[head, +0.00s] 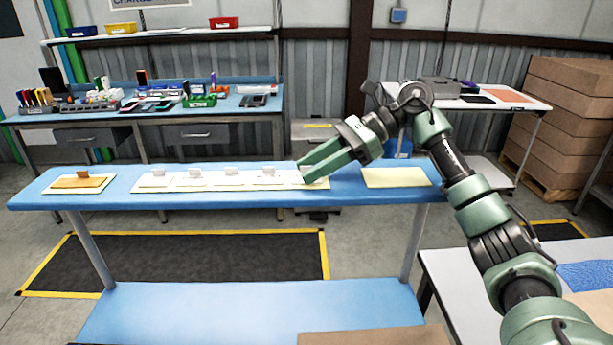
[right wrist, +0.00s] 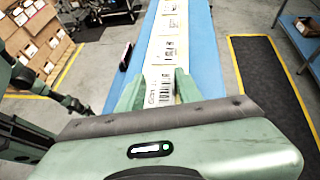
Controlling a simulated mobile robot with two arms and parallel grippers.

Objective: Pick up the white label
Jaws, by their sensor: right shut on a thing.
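Several small white labels (head: 197,173) stand in a row on a long pale strip (head: 214,184) on the blue bench. My right gripper (head: 306,181) is at the right end of this row, low over the strip, and is shut on a white label. Its fingers mostly hide that label in the head view. In the right wrist view, the white label (right wrist: 159,87) with dark printed marks shows between the fingertips of my right gripper (right wrist: 158,82). More printed labels (right wrist: 168,24) lie beyond it in a line.
The blue bench (head: 350,197) has a pale empty pad (head: 396,177) at right and a pad with a brown piece (head: 82,182) at left. A workbench with tools (head: 190,101) stands behind. Stacked cartons (head: 565,110) are at the far right.

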